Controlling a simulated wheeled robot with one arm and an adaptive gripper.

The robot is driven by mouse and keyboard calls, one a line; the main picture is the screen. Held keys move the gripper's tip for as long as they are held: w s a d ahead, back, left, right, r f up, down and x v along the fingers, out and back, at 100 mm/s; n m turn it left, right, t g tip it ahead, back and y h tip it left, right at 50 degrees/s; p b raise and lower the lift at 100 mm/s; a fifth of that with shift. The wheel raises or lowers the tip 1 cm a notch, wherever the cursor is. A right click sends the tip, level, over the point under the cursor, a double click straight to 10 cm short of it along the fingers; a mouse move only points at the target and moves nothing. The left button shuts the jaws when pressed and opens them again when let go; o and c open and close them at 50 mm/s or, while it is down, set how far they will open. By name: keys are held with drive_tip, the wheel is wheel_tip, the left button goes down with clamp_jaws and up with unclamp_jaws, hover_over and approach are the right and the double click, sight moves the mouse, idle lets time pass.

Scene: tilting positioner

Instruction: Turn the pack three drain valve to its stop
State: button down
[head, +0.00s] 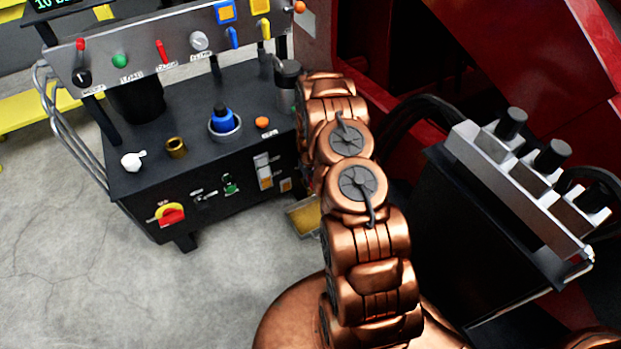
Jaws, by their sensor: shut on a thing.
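A black cabinet (140,190) stands at the left with an upright control panel (135,62) at its back. On its front face are a red knob on a yellow plate (171,214), a small black lever (206,195) and a green-handled fitting (230,184). The labels are too small to read, so I cannot tell which part is the pack three drain valve; it may be hidden behind my arm. My copper arm rises through the middle and bends away beside the cabinet's right side. My gripper is hidden behind the arm.
A blue cap in a grey ring (222,121), a brass fitting (176,147) and a white fitting (133,161) sit on the cabinet top. A yellowish tray (304,216) lies low beside the cabinet. Red machinery (480,60) is at right. The floor (80,260) at left is clear.

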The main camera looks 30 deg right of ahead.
sight(310, 180)
drive_tip(key=shift+s+n, duration=0.15)
drive_tip(key=shift+n, duration=0.35)
drive_tip(key=c, duration=1.1)
unclamp_jaws()
drive_tip(key=shift+c, duration=0.2)
drive_tip(key=shift+r, duration=0.15)
wheel_tip(310, 180, up, 12)
